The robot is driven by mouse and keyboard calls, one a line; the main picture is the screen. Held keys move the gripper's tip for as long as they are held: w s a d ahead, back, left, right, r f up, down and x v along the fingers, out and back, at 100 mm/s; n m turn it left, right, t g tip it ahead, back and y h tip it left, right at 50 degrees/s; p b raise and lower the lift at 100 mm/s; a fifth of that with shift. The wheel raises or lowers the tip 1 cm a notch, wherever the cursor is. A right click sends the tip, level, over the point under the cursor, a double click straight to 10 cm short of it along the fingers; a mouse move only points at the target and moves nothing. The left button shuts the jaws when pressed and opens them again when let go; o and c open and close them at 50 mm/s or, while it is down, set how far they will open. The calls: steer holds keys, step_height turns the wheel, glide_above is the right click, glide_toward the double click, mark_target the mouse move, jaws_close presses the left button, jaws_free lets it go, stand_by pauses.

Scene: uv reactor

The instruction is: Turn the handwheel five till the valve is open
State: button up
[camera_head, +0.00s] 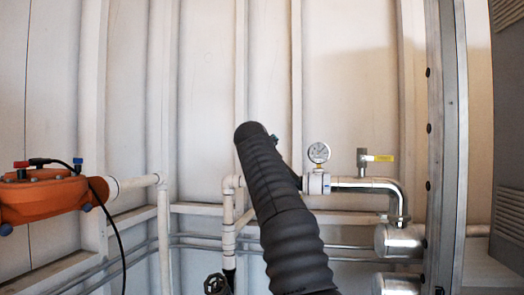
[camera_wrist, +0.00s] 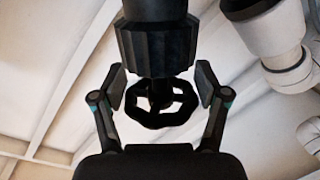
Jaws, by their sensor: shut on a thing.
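In the wrist view, a black spoked handwheel (camera_wrist: 160,121) sits in front of a dark valve body (camera_wrist: 157,40). My gripper (camera_wrist: 160,88) has one finger on each side of the wheel and is shut on it. In the head view, my dark ribbed arm crosses the middle and the gripper cannot be made out. A dark handwheel (camera_head: 215,284) shows at the bottom edge, left of my arm, by a white vertical pipe. I cannot tell whether it is the same wheel. No number or open mark is readable.
An orange unit (camera_head: 45,195) with a black cable is at left. A metal post (camera_head: 447,150) stands at right. White pipes (camera_wrist: 268,38) are close by, upper right in the wrist view.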

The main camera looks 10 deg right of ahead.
steer(key=shift+r+n+y, duration=0.2)
steer(key=shift+n+y, duration=0.1)
steer(key=shift+y, duration=0.3)
steer(key=o, duration=1.1)
steer(key=shift+d, duration=0.15)
steer(key=shift+f, duration=0.1)
steer(key=shift+a+v, duration=0.2)
steer(key=shift+v, duration=5.85)
